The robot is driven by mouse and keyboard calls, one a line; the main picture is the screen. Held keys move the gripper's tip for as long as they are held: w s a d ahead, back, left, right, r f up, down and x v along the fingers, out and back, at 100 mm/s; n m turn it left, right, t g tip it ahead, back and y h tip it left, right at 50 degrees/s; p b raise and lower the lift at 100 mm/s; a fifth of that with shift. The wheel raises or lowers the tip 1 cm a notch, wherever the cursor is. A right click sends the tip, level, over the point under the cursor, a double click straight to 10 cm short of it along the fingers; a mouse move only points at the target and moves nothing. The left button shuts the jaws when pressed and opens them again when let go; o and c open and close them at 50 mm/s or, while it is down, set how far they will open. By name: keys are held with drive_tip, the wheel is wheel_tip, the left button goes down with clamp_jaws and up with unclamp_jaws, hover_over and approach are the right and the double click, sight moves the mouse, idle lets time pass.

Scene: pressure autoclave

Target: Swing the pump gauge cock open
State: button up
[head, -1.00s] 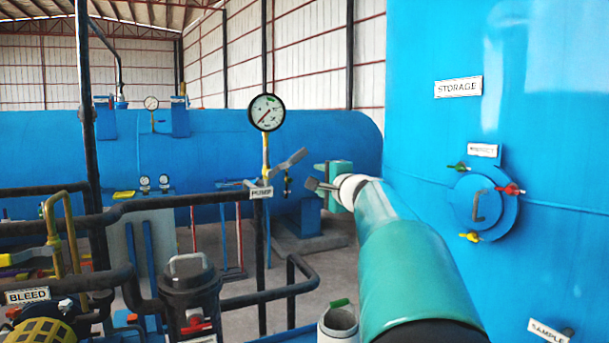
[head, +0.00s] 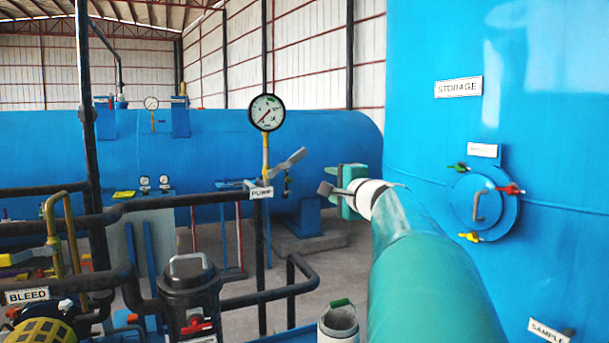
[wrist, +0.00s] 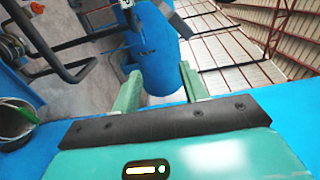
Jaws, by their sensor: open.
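The pump gauge (head: 266,112) is a round white dial on a brass stem above the PUMP label (head: 261,193), near the middle of the head view. The cock's grey lever (head: 290,160) slants up to the right from the stem. My gripper (head: 342,188) is to the right of the lever and a little lower in that view, apart from it. In the wrist view, my gripper (wrist: 158,82) shows two green fingers spread apart with nothing between them. A grey bar at the top edge there looks like the lever (wrist: 172,14), beyond the fingers.
The black pipe rail (head: 170,203) runs below the gauge. The blue storage tank (head: 430,140) stands close on the right, and a long blue vessel (head: 215,155) lies behind. A black housing (head: 190,290) and a grey cup-like fitting (head: 338,325) are in front.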

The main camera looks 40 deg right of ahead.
idle(0.5)
drive_tip(key=v, duration=1.3)
drive_tip(key=shift+s+a, duration=0.15)
drive_tip(key=shift+s, duration=0.2)
drive_tip(key=shift+c, duration=0.2)
